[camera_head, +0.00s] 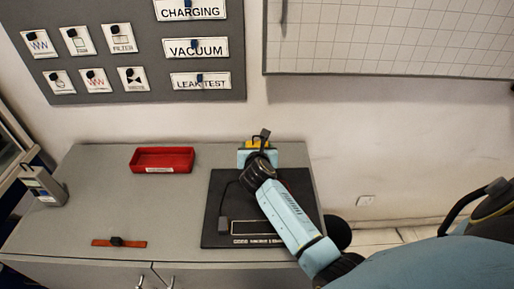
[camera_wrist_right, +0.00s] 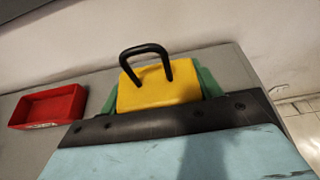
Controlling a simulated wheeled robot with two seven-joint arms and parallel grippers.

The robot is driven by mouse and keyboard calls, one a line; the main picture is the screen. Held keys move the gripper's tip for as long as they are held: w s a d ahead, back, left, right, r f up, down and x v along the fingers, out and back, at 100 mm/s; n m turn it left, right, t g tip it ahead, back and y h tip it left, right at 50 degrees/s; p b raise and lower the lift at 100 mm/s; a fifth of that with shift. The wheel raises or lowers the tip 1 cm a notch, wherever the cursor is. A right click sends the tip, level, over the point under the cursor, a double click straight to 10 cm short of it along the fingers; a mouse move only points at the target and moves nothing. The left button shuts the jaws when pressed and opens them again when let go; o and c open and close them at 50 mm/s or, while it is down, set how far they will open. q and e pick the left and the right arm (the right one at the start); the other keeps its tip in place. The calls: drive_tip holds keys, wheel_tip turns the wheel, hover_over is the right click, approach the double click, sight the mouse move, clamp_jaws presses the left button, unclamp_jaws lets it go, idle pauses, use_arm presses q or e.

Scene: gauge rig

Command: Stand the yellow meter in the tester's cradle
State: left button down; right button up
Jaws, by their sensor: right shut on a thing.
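The yellow meter (camera_head: 257,143) shows only in part beyond my right gripper at the back of the table. In the right wrist view the meter (camera_wrist_right: 158,88) has a black loop handle on top and green pieces at both sides. My right gripper (camera_wrist_right: 160,98) is shut on the meter; its fingertips are hard to make out. My right arm hides much of the black pad (camera_head: 215,215), which has a label at its front edge. I cannot make out the tester's cradle, nor whether the meter touches anything below it. My left gripper is out of view.
A red tray (camera_head: 163,166) stands left of the meter. A grey device (camera_head: 42,187) stands at the table's left edge. An orange strip with a dark knob (camera_head: 119,243) lies at the front. A dark probe (camera_head: 223,226) with a cable lies on the pad. The left-middle tabletop is clear.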

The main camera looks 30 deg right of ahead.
drive_tip(key=o, duration=1.9)
drive_tip(key=s+a+r+p, duration=0.1)
drive_tip(key=p, duration=0.1)
drive_tip(key=s+r+p, duration=0.2)
drive_tip(key=s+a+r+p, duration=0.1)
drive_tip(key=r+p, duration=0.1)
drive_tip(key=p, duration=0.1)
drive_tip(key=shift+s+a, duration=0.2)
drive_tip(key=shift+a, duration=0.1)
